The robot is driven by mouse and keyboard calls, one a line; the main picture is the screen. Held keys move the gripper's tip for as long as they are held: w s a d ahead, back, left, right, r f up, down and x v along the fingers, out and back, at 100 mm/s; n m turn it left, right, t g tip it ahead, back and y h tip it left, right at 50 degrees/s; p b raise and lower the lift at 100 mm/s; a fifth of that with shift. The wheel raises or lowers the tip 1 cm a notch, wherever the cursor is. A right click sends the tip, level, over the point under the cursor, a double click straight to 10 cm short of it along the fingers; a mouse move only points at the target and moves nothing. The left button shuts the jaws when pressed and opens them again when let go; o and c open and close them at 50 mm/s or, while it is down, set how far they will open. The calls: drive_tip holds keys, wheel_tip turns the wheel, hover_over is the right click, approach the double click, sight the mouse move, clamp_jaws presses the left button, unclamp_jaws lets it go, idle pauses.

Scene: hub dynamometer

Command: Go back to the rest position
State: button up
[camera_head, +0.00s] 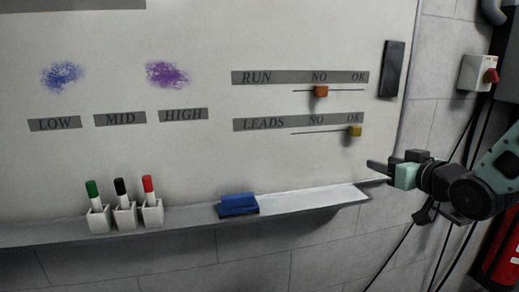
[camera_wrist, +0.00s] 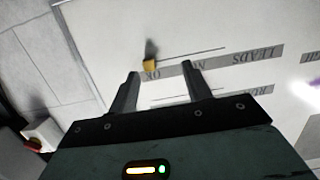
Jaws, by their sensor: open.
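My gripper (camera_head: 378,172) is at the right of the head view, in front of the whiteboard's right edge and near the right end of the tray. In the wrist view its two fingers (camera_wrist: 160,88) are spread apart with nothing held between them. The yellow slider (camera_head: 355,131) of the LEADS row is at OK, above and left of my gripper. It also shows in the wrist view (camera_wrist: 149,64), beyond the fingertips and apart from them. The orange slider (camera_head: 320,91) of the RUN row is at NO.
The whiteboard (camera_head: 210,150) has blue and purple smudges. The tray holds a blue eraser (camera_head: 239,205) and three markers (camera_head: 122,200) in white holders. A switch box (camera_head: 478,74), hanging cables and a red extinguisher (camera_head: 501,255) are at the right, close to my arm.

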drive_tip(key=s+a+f+n+g, duration=0.2)
drive_tip(key=s+a+f+g, duration=0.35)
drive_tip(key=a, duration=0.45)
drive_tip(key=s+a+f+n+g+h, duration=0.1)
drive_tip(key=s+a+g, duration=0.1)
drive_tip(key=s, duration=0.6)
drive_tip(key=s+a+f+n+g+h, duration=0.1)
drive_tip(key=s+a+f+g, duration=0.1)
drive_tip(key=s, duration=0.7)
drive_tip(key=s+a+f+n+g+h, duration=0.1)
drive_tip(key=s+a+g, duration=0.3)
drive_tip(key=s, duration=0.5)
drive_tip(key=shift+a+f+g, duration=0.15)
drive_tip(key=shift+f+g, duration=0.2)
drive_tip(key=shift+g, duration=0.6)
